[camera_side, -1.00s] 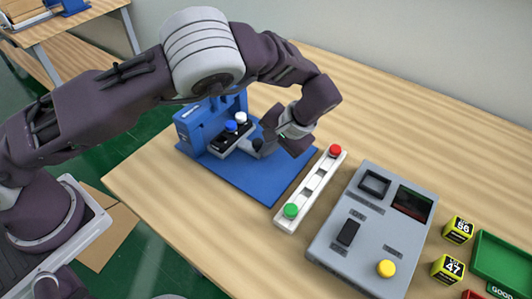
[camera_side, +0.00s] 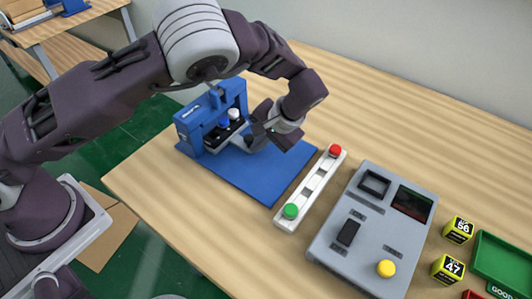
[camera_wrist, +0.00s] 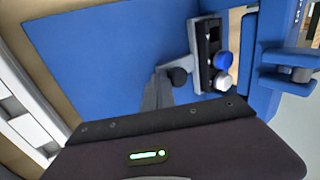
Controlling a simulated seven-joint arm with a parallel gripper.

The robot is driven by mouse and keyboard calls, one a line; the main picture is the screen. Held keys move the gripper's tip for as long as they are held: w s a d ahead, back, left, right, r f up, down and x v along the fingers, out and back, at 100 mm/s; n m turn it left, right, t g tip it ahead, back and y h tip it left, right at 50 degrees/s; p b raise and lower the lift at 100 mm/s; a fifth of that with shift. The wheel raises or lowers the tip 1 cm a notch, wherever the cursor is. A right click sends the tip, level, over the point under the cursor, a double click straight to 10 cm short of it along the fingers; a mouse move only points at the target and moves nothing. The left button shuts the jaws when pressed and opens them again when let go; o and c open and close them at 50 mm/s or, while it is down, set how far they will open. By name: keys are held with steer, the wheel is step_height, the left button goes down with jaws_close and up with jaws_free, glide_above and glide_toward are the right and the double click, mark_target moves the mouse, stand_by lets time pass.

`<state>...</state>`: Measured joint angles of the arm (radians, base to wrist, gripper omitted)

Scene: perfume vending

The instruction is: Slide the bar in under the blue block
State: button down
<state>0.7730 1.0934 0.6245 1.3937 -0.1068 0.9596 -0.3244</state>
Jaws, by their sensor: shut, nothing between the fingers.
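The blue block (camera_side: 213,101) is the upper part of a blue frame at the back left of the blue base. It also shows at the right of the wrist view (camera_wrist: 284,68). The bar (camera_side: 222,134) is a black strip with a blue and a white round cap, lying at the frame's opening; both caps still show. In the wrist view the bar (camera_wrist: 207,48) lies beside the frame, with a grey arm and black knob (camera_wrist: 177,77) on its near side. My gripper (camera_side: 254,143) is shut and empty beside the knob; I cannot tell whether it touches.
A white strip with a red and a green button (camera_side: 312,188) lies right of the blue base (camera_side: 240,176). Beyond it stand a grey console (camera_side: 376,225), yellow cubes (camera_side: 457,230) and a green tray (camera_side: 500,262). The front of the base is clear.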

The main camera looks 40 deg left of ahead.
steer(key=shift+a, duration=0.15)
steer(key=shift+a, duration=1.2)
steer(key=shift+d, duration=0.6)
step_height(320, 180, up, 8)
